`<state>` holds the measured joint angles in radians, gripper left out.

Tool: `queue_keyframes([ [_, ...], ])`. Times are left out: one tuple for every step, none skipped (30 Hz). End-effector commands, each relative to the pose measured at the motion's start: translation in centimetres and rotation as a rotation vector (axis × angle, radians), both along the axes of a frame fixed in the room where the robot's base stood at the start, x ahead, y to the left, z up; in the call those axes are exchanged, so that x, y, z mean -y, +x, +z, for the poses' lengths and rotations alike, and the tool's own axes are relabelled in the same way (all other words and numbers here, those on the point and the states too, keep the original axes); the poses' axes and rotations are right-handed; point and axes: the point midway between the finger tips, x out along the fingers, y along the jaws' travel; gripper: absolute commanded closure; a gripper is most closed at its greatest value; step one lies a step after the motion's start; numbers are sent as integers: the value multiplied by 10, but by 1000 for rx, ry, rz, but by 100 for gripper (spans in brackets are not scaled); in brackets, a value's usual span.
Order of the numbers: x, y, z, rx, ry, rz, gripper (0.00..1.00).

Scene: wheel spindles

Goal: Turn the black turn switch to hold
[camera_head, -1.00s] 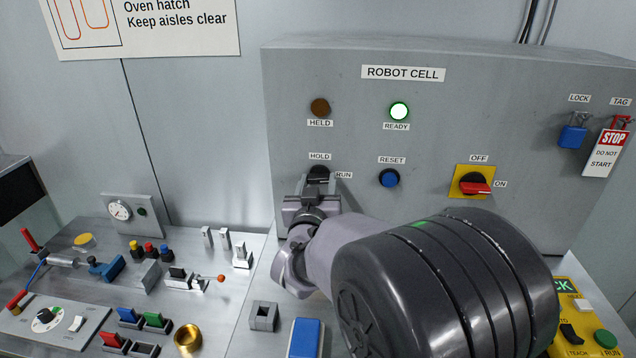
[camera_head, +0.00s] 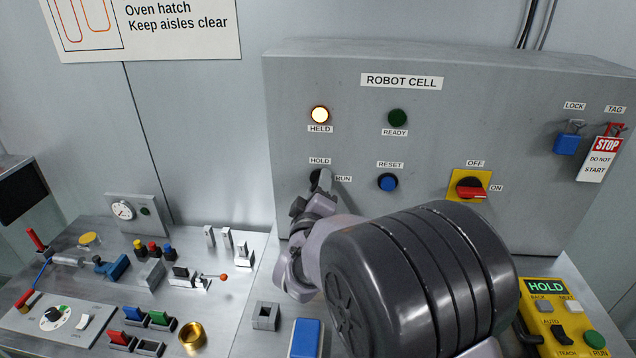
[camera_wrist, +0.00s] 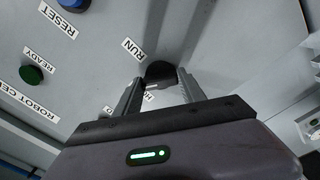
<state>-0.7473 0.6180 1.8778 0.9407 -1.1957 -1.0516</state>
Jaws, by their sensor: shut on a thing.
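The black turn switch (camera_head: 315,176) is on the grey robot cell panel, between the HOLD label (camera_head: 320,161) above and the RUN label (camera_head: 343,179) to its right. My gripper (camera_head: 322,184) is shut on it and tilted, hiding most of it in the head view. In the wrist view the black switch (camera_wrist: 160,71) sits between the two fingers of my gripper (camera_wrist: 160,84), and the HOLD label is partly hidden. The HELD lamp (camera_head: 319,115) glows, and the READY lamp (camera_head: 397,118) is dark.
The blue RESET button (camera_head: 387,183) and the red ON/OFF switch (camera_head: 471,189) are to the right of my gripper. A yellow pendant (camera_head: 540,309) at lower right shows HOLD. The bench (camera_head: 225,285) at left carries several small fixtures.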

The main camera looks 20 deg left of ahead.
Motion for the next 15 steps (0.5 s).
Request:
queue_keyframes([
  [0, 0, 1, 8, -39, 0, 93],
  [0, 0, 1, 13, -66, 0, 93],
  [0, 0, 1, 22, -102, 0, 93],
  [0, 0, 1, 28, -128, -1, 93],
  [0, 0, 1, 34, -154, -1, 93],
  [0, 0, 1, 43, -188, 0, 93],
  [0, 0, 2, 49, -212, 0, 93],
  [0, 0, 2, 55, -236, 0, 93],
  [0, 0, 2, 63, -267, 0, 93],
  [0, 0, 1, 68, -290, 0, 93],
  [0, 0, 1, 73, -310, 0, 93],
  [0, 0, 1, 79, -338, 0, 93],
  [0, 0, 1, 84, -357, 0, 93],
  [0, 0, 1, 88, -375, 0, 93],
  [0, 0, 1, 93, -398, 0, 93],
])
